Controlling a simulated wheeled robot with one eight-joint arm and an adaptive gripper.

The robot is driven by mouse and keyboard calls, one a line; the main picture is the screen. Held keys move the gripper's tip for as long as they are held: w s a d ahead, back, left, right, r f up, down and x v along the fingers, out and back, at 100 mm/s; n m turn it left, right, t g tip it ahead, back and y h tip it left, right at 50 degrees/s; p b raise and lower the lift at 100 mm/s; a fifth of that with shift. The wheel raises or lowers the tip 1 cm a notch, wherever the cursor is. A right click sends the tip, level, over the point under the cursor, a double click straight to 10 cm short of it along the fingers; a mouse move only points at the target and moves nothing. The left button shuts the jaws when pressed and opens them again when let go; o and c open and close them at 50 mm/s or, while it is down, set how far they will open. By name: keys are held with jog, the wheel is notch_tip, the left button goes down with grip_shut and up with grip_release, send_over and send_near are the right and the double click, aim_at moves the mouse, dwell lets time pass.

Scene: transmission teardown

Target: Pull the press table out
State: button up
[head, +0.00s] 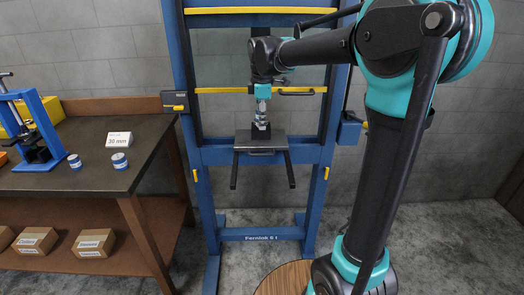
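The press table (277,142) is a dark grey plate low in the opening of the blue press frame (187,150). Two dark rails stick out from it towards me and down, one on each side. My gripper (261,132) points down from my wrist over the middle of the plate, close to its top face. It looks small and dark, and I cannot tell whether its fingers are open or shut or whether they touch the plate. No held object can be made out.
A workbench (60,182) stands at left, with a small blue press (38,130), two small cans, a "30 mm" label block (119,139) and several cartons on its lower shelf. Yellow bars cross the press frame. Floor in front of the press is partly clear; a round wooden top (284,280) is near my base.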

send_near(262, 149)
jog(key=s+f, duration=0.1)
jog(key=f, duration=0.1)
jog(key=s+f, duration=0.1)
jog(key=f, duration=0.1)
jog(key=s+f, duration=0.1)
jog(key=f, duration=0.2)
jog(key=shift+c, duration=0.6)
grip_shut()
